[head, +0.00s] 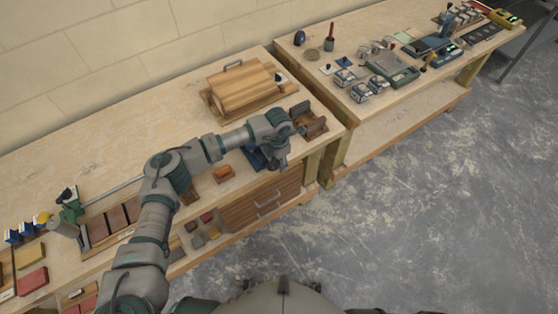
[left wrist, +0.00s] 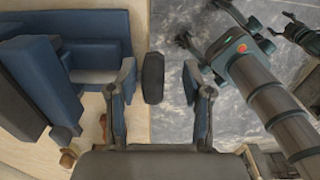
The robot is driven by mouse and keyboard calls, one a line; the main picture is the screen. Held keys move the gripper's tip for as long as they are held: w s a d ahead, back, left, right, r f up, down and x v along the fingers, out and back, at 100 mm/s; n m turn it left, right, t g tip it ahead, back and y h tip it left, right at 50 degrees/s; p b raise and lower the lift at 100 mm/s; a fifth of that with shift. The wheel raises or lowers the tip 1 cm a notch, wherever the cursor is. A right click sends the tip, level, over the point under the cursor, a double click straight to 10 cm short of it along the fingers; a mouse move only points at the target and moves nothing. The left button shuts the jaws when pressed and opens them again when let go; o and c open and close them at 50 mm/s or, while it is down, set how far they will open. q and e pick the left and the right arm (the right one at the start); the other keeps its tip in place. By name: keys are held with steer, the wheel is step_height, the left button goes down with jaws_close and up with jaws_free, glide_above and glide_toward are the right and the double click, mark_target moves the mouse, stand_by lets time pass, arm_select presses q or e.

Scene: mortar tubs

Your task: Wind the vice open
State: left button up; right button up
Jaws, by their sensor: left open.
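The blue vice (head: 256,158) sits at the front edge of the near bench, partly hidden by my left arm. In the left wrist view its blue body (left wrist: 98,30) fills the left side. My left gripper (head: 279,163) points down beside the vice at the bench edge. In the left wrist view my left gripper (left wrist: 160,100) is open, one finger on each side. A dark rounded piece (left wrist: 153,78), perhaps part of the vice handle, shows in the gap between the fingers, and I cannot tell whether they touch it. A part of my body on the right may be my right arm, and its jaws are unclear.
A wooden board with a handle (head: 240,88) and a brown wooden holder (head: 308,120) stand behind the vice. An orange block (head: 222,173) lies to its left. A second bench (head: 400,110) with instruments stands at right. The grey floor (head: 430,210) is clear.

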arm_select(q)
steer(key=shift+a, duration=0.4)
steer(key=shift+c, duration=1)
steer(key=shift+a, duration=0.4)
steer(key=c, duration=0.4)
steer(key=shift+a, duration=0.4)
jaws_close()
steer(key=shift+d, duration=0.55)
steer(key=shift+a, duration=0.15)
steer(key=shift+a+h, duration=0.15)
steer(key=shift+h, duration=0.15)
steer(key=shift+t, duration=0.3)
arm_select(e)
steer(key=shift+w+a+r, duration=0.25)
steer(key=shift+w+a, duration=0.15)
steer(key=shift+a, duration=0.25)
